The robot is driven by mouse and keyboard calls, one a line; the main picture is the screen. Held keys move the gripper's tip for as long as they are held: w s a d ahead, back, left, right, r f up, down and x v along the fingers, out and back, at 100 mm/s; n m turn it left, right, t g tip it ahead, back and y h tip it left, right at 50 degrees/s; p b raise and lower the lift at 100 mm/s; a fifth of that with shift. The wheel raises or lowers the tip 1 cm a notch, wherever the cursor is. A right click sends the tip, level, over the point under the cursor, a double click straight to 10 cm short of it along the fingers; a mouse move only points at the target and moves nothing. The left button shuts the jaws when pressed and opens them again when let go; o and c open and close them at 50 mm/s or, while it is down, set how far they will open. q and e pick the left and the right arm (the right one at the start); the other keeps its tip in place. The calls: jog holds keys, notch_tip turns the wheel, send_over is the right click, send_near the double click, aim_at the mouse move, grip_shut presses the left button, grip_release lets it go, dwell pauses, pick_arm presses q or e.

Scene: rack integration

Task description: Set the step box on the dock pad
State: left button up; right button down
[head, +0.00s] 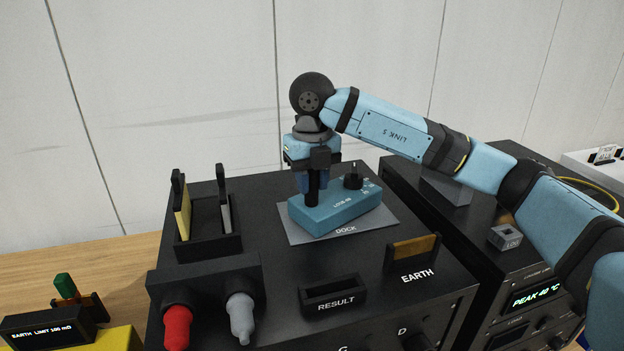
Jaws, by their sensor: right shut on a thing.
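The teal step box (345,208), with small white lettering and a dark knob on its right top, is over the grey dock pad (347,237) marked DOCK. It sits turned at a slight angle to the pad and appears to rest on it. My right gripper (312,197) points down from above, shut on the step box at its left part. The fingers hide the part they grip. My left gripper is not in view.
Left of the pad stands a black holder (208,240) with upright cards, with a red plug (177,327) and a grey plug (241,318) in front. A RESULT slot (333,297) and an EARTH card holder (412,262) lie in front. A second rack unit (520,290) stands right.

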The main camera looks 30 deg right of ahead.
jog(key=shift+f, duration=0.3)
jog(key=c, duration=0.8)
grip_release()
notch_tip(320, 180, up, 12)
jog(key=shift+r+b, duration=0.25)
jog(key=shift+b, duration=0.15)
jog(key=shift+r, duration=0.75)
